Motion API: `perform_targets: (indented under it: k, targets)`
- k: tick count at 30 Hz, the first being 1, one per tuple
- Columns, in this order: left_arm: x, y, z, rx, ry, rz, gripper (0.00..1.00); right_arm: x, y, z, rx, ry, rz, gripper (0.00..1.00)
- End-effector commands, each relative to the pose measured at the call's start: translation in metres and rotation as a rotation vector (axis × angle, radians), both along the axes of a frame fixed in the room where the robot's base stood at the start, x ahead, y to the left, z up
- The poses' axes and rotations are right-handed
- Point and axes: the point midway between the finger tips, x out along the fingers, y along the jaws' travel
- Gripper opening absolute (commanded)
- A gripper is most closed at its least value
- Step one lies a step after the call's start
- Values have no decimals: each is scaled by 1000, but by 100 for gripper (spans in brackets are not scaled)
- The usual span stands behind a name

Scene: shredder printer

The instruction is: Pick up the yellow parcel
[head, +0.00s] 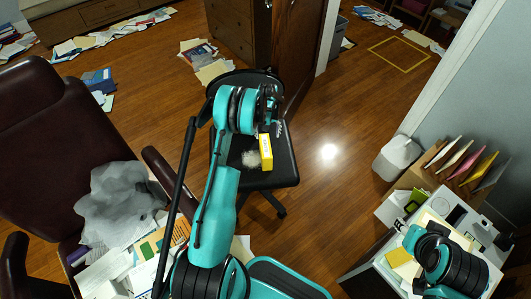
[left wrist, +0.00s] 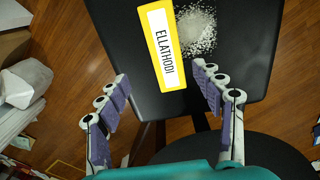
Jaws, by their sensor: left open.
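The yellow parcel (head: 265,152) lies on the seat of a black office chair (head: 282,172). In the left wrist view the parcel (left wrist: 163,48) is a flat yellow box with a white label reading "ELLATHODI". My left gripper (head: 272,112) is above the chair, near the parcel's far end in the head view. In the left wrist view its two fingers (left wrist: 161,76) are spread wide and empty, with the parcel beyond and between the fingertips, apart from them. My right arm is at the lower right over a small table; its fingers are not clear.
A pile of white shreds (head: 251,158) lies beside the parcel on the seat. A dark red armchair (head: 45,130) with a grey bag (head: 125,203) stands at left. A wooden door (head: 297,55) is behind. Open floor (head: 330,125) lies to the right.

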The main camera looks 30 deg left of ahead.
Motion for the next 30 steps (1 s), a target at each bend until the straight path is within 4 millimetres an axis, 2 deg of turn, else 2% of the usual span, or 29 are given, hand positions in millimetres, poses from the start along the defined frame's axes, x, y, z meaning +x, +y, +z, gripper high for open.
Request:
perform_targets:
  k: [1, 3, 9, 14, 21, 24, 30]
  targets:
    - [-1, 3, -12, -3, 9, 10, 67, 0, 0, 0, 0, 0, 0, 40]
    - [-2, 6, -23, -6, 17, 19, 67, 0, 0, 0, 0, 0, 0, 40]
    - [-3, 7, -48, -8, 23, 25, 67, 0, 0, -9, 0, 0, 0, 40]
    - [-4, 7, -62, -8, 22, 24, 67, 0, 0, -16, 0, 0, 0, 40]
    - [-6, 7, -99, -8, 22, 24, 67, 0, 0, -37, 0, 0, 0, 40]
    - [-6, 7, -107, -7, 21, 24, 67, 0, 0, -40, 0, 0, 0, 40]
    - [-7, 7, -105, -7, 21, 24, 67, 0, 0, -38, 0, 0, 0, 40]
